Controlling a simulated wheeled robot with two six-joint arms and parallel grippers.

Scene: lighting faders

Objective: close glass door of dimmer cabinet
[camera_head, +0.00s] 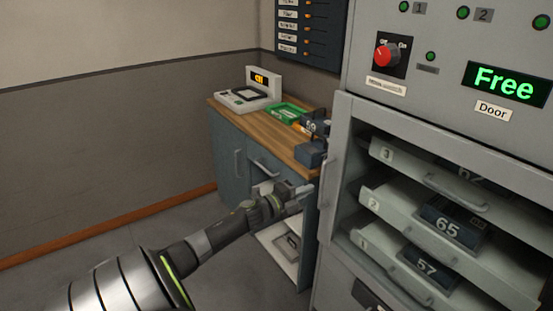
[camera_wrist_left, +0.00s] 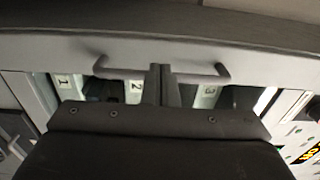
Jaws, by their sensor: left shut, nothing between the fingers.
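The grey dimmer cabinet (camera_head: 440,70) fills the right of the head view. Its glass door has a pale frame (camera_head: 400,125) and a vertical handle (camera_head: 327,190) on its left side. The exact gap between door and cabinet is hard to tell. Numbered trays show behind the frame. My left gripper (camera_head: 307,189) is shut and empty, just left of the handle. In the left wrist view its closed fingertips (camera_wrist_left: 164,72) overlap the door handle (camera_wrist_left: 205,77); whether they touch is unclear. The door frame (camera_wrist_left: 220,52) runs across that view. My right gripper is not in view.
The cabinet display (camera_head: 505,84) reads "Free" above a "Door" label. Left of the cabinet, a wood-topped bench (camera_head: 245,118) holds a console (camera_head: 250,92), a green tray (camera_head: 290,112) and a dark module (camera_head: 311,152). Floor at the lower left is clear.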

